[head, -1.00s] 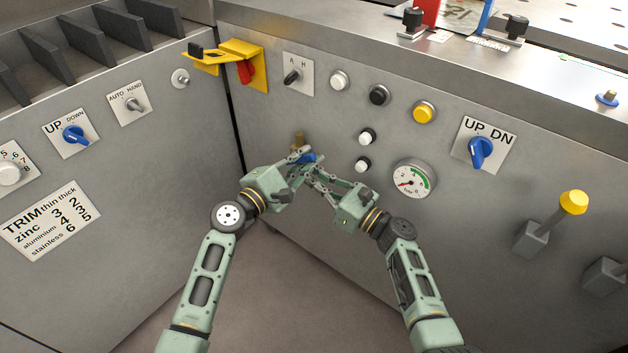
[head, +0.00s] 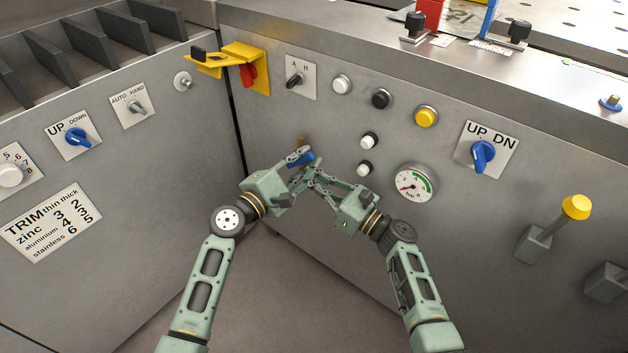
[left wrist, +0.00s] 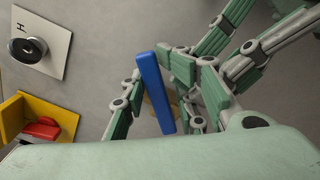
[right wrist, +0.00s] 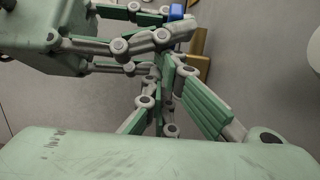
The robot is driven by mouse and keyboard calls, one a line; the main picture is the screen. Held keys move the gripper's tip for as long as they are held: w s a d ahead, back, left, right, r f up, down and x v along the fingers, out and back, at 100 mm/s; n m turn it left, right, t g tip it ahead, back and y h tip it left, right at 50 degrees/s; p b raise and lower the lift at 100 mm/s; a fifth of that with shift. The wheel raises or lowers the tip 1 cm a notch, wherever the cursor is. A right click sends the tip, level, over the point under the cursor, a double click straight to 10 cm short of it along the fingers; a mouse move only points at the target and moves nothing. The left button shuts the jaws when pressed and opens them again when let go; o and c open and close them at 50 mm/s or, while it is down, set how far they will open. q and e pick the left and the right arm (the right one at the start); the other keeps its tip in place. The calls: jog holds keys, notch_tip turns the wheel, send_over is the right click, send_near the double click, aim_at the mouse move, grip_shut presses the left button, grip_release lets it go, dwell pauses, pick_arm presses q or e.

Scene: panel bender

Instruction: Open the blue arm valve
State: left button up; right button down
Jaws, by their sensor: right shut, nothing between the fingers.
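The blue arm valve (head: 304,160) is low on the front panel, partly hidden by my fingers. Its blue arm (left wrist: 154,92) shows as a tilted bar in the left wrist view, with a bit of brass behind it. My left gripper (head: 299,168) is open, with the blue arm between its fingers; firm contact cannot be told. My right gripper (head: 312,174) is shut and empty. Its fingertips are close beside the blue arm, on its right in the left wrist view. In the right wrist view only a small blue piece (right wrist: 176,11) shows at the top.
White buttons (head: 366,154) and a pressure gauge (head: 413,184) sit just right of my grippers. A yellow bracket with a red switch (head: 248,75) juts out at upper left. A yellow-topped lever (head: 574,208) stands out at right. Floor below is clear.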

pick_arm(q)
jog(key=s+a+f+m+g+y, duration=0.1)
jog(key=s+f+m+g, duration=0.2)
jog(key=s+f+m, duration=0.55)
jog(key=s+a+f+m+g+y, duration=0.1)
jog(key=s+f+m+g, duration=0.25)
jog(key=s, duration=1.05)
jog(key=s+a+f+m+g+y, duration=0.2)
jog(key=s+a+m+g+y, duration=0.2)
jog(key=s+a, duration=0.9)
jog(key=s+m+y, duration=0.3)
jog(key=s+y, duration=0.1)
jog(key=shift+s+a+f+m+p, duration=0.15)
jog(key=shift+a+f+m+p, duration=0.15)
jog(key=shift+a+m+p, duration=0.1)
pick_arm(e)
jog(key=shift+w+r, duration=0.1)
jog(key=shift+r, duration=0.6)
pick_arm(q)
jog(key=shift+g, duration=0.25)
pick_arm(e)
jog(key=shift+d, duration=0.15)
